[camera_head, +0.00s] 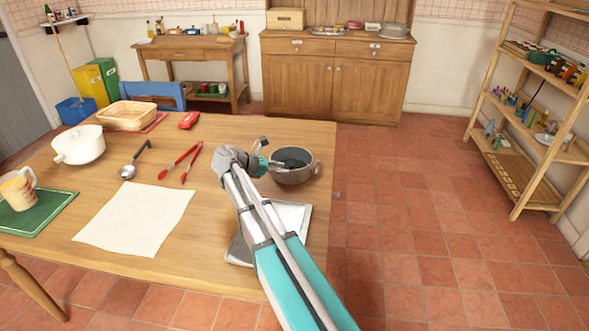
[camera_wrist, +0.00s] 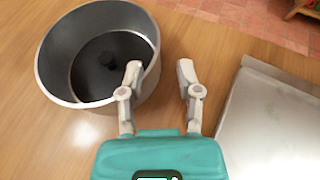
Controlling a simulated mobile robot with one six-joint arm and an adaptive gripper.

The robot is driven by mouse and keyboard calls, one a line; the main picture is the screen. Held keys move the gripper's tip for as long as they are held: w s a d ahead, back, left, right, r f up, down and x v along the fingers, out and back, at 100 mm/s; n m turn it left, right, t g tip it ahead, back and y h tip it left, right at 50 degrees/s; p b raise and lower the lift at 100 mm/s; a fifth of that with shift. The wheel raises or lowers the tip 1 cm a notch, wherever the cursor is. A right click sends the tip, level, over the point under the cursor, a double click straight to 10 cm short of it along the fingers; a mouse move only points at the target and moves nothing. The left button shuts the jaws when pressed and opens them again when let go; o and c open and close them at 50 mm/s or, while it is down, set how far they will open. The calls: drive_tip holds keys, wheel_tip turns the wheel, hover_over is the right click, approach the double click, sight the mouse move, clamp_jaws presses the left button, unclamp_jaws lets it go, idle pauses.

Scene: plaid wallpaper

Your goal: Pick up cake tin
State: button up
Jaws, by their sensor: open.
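A round, deep grey metal vessel (camera_head: 302,178) with a dark inside stands upright near the right edge of the table; it looks like the cake tin. In the wrist view the round tin (camera_wrist: 55,62) fills the upper left, with a dark knob-like shape inside. My gripper (camera_wrist: 160,72) is open and empty at its near right side. The left finger overlaps the inside of the tin in the picture, and the right finger is outside the rim. I cannot tell whether either touches. In the head view my gripper (camera_head: 264,160) is just left of the tin.
A flat square grey metal tray (camera_head: 292,216) lies close by, partly behind my arm; it also shows in the wrist view (camera_wrist: 270,130). Red tongs (camera_head: 180,160), a ladle (camera_head: 134,163), white paper (camera_head: 135,220) and a white pot (camera_head: 80,148) lie further left on the table (camera_head: 215,205).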

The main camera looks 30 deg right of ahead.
drive_tip(key=shift+d, duration=0.25)
drive_tip(key=shift+f, duration=0.1)
drive_tip(key=shift+b+x, duration=0.9)
drive_tip(key=shift+x, duration=1.65)
clamp_jaws()
